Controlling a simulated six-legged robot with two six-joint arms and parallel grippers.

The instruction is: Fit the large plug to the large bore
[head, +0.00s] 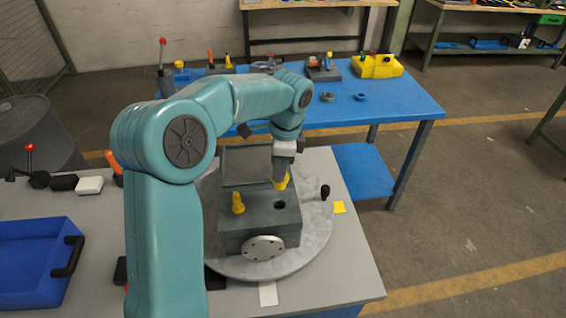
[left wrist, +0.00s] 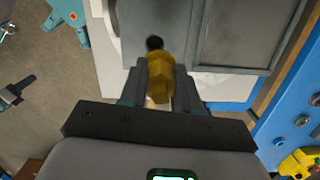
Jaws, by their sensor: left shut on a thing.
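My left gripper (head: 281,172) is shut on a yellow plug (head: 280,184), taken here as the large plug. The plug also shows between the fingers in the left wrist view (left wrist: 163,90). It is held above the right part of a dark grey block (head: 240,226). The open dark bore (head: 279,205) in the block's top is just below the plug, with a gap between them. A second yellow plug (head: 238,203) stands upright at the left of the block's top. My right gripper is not in view.
The block sits on a round grey turntable (head: 318,232) with a black knob (head: 324,191). A grey upright plate (head: 243,165) stands behind the block. A blue tray (head: 30,265) is at the left. A blue table (head: 420,105) with several parts stands behind.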

